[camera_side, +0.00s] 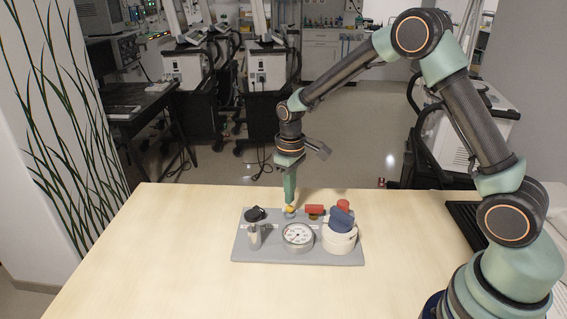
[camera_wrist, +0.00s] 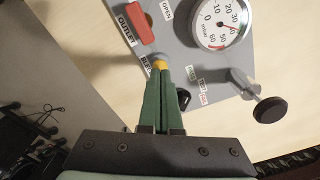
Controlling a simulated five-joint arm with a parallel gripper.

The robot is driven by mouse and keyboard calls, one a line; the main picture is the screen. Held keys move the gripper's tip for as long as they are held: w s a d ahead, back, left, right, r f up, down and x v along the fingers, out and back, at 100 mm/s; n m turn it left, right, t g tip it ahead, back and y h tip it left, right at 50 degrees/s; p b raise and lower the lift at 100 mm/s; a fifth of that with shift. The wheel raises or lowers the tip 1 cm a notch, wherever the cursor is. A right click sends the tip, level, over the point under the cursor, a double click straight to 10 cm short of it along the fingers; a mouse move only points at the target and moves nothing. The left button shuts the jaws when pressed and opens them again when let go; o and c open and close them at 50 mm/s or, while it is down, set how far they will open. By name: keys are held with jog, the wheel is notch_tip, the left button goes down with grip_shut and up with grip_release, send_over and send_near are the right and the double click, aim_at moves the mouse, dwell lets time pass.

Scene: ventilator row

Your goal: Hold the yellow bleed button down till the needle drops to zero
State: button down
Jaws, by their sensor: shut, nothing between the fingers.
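The yellow bleed button (camera_side: 290,209) sits near the back edge of a grey panel (camera_side: 262,257) on the table. It also shows in the wrist view (camera_wrist: 160,64), right at my fingertips. My gripper (camera_side: 289,204) is shut, empty and points straight down over the button. Its green fingers (camera_wrist: 162,72) appear to touch or nearly touch the button; I cannot tell whether it is pressed in. The round gauge (camera_side: 298,236) stands in front of the button. Its dial (camera_wrist: 222,20) is cut by the top edge of the wrist view, and I cannot read the needle surely.
A red lever (camera_side: 314,209) lies just right of the button, marked OUTLET in the wrist view. A white cylinder (camera_side: 339,241) with a blue top stands at the panel's right. A black-knobbed post (camera_side: 254,233) stands at the left. The front table is clear.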

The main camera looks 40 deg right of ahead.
aim_at(290, 207)
jog(key=shift+f, duration=1.05)
dwell(0.4)
jog(key=shift+r, duration=0.15)
dwell(1.0)
jog(key=shift+r, duration=2.9)
jog(key=shift+r, duration=0.2)
jog(key=s+r+m+t, duration=0.1)
jog(key=s+r+t, duration=0.2)
jog(key=s+r, duration=0.6)
jog(key=s+r+m+t, duration=0.2)
jog(key=s+r, duration=0.3)
jog(key=s, duration=0.3)
jog(key=shift+s+r+t, duration=0.2)
jog(key=shift+t, duration=0.1)
jog(key=shift+d, duration=0.1)
